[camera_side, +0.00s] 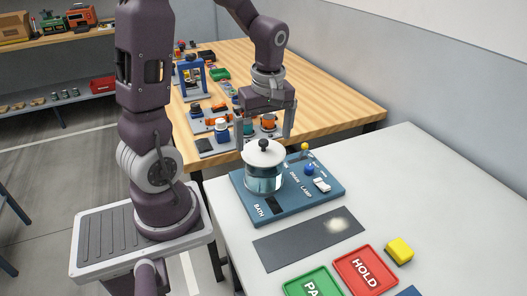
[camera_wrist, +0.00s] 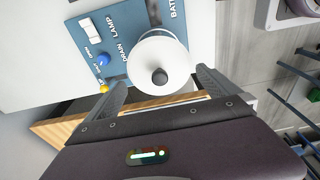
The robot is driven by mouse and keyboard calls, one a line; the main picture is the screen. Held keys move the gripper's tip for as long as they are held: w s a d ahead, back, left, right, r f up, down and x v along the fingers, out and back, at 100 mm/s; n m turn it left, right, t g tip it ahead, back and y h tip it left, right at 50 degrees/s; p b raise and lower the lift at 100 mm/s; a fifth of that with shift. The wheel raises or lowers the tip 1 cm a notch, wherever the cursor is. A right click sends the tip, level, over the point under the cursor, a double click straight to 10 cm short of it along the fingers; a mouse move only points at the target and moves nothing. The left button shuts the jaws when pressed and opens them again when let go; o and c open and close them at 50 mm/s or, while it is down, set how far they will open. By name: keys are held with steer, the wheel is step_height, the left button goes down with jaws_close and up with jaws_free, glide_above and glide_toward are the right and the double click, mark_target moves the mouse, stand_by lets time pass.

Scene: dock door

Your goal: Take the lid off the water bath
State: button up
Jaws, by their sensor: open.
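The water bath (camera_side: 263,180) is a clear glass vessel on a blue panel marked BATH, DRAIN and LAMP. A white lid (camera_side: 263,155) with a dark round knob (camera_side: 263,144) sits on top of it. In the wrist view the lid (camera_wrist: 160,60) and its knob (camera_wrist: 160,76) show from above. My gripper (camera_side: 268,136) is open and empty, with its fingers apart just above and behind the lid in the side view. In the wrist view my gripper's fingertips (camera_wrist: 158,80) lie either side of the lid's lower part. I see no contact with the knob.
The blue panel (camera_side: 240,204) carries a blue knob (camera_side: 309,170), a yellow knob (camera_side: 305,147) and a white switch (camera_side: 322,185). A dark grey strip (camera_side: 280,248), a green PASS-like pad (camera_side: 312,284), a red HOLD pad (camera_side: 365,271) and a yellow block (camera_side: 399,250) lie in front. A cluttered wooden bench (camera_side: 330,100) stands behind.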

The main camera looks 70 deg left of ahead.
mark_target(264, 141)
step_height(264, 141, down, 2)
steer(key=shift+a+f, duration=0.1)
steer(key=shift+f, duration=0.05)
steer(key=c, duration=1.1)
steer(key=shift+o, duration=0.2)
steer(key=shift+r, duration=0.3)
steer(key=shift+c, duration=1.2)
steer(key=shift+w+r, duration=0.1)
steer(key=shift+r, duration=0.65)
jaws_close()
step_height(264, 141, up, 8)
steer(key=shift+f, duration=0.1)
steer(key=s+d+f, duration=0.2)
steer(key=d+f, duration=0.3)
steer(key=d, duration=0.4)
steer(key=s+d+f, duration=0.1)
steer(key=d+f, duration=0.4)
steer(key=d, duration=0.5)
steer(key=f, duration=0.9)
steer(key=shift+s+d+f, duration=0.1)
steer(key=shift+s+f, duration=0.1)
steer(key=shift+f, duration=0.2)
